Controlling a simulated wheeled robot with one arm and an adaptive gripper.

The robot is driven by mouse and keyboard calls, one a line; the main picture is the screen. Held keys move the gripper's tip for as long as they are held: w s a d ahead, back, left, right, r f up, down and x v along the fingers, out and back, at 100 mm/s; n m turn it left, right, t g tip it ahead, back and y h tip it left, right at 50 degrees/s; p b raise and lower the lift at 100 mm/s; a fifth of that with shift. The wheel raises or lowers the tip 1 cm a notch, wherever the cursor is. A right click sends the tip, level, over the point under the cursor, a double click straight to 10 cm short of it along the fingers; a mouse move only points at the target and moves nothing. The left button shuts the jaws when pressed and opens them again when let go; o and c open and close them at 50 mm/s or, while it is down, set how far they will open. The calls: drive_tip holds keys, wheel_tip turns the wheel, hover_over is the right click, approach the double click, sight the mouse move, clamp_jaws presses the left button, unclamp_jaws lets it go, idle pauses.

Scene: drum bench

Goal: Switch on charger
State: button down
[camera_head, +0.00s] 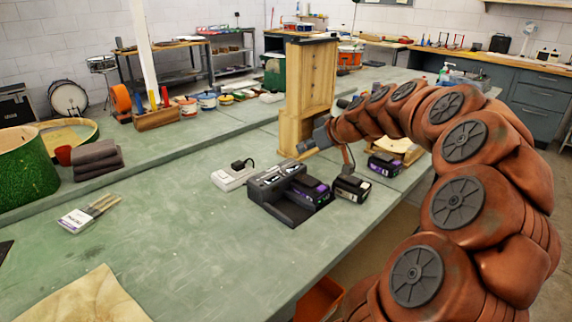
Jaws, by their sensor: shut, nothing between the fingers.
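A dark grey charger (274,188) sits on the green bench near the middle of the view. A black and purple battery pack (310,191) sits on its right part. No lit lamp can be made out on the charger, and its switch is too small to tell. My gripper (307,146) is at the end of my brown arm, behind and above the charger, in front of the wooden cabinet. It is small in view, shut and empty, and apart from the charger.
Loose battery packs stand right of the charger (352,188) and farther back (385,165). A white power block (231,178) lies to its left. The tall wooden cabinet (307,85) stands behind. The bench front is mostly clear.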

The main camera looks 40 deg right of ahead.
drive_tip(key=p, duration=0.2)
hover_over(283, 174)
drive_tip(key=f, duration=0.5)
drive_tip(key=shift+s+f, duration=0.35)
drive_tip(key=f, duration=0.3)
drive_tip(key=shift+w+a+f, duration=0.1)
drive_tip(key=shift+w, duration=0.2)
drive_tip(key=shift+f+p, duration=0.3)
drive_tip(key=shift+f, duration=0.25)
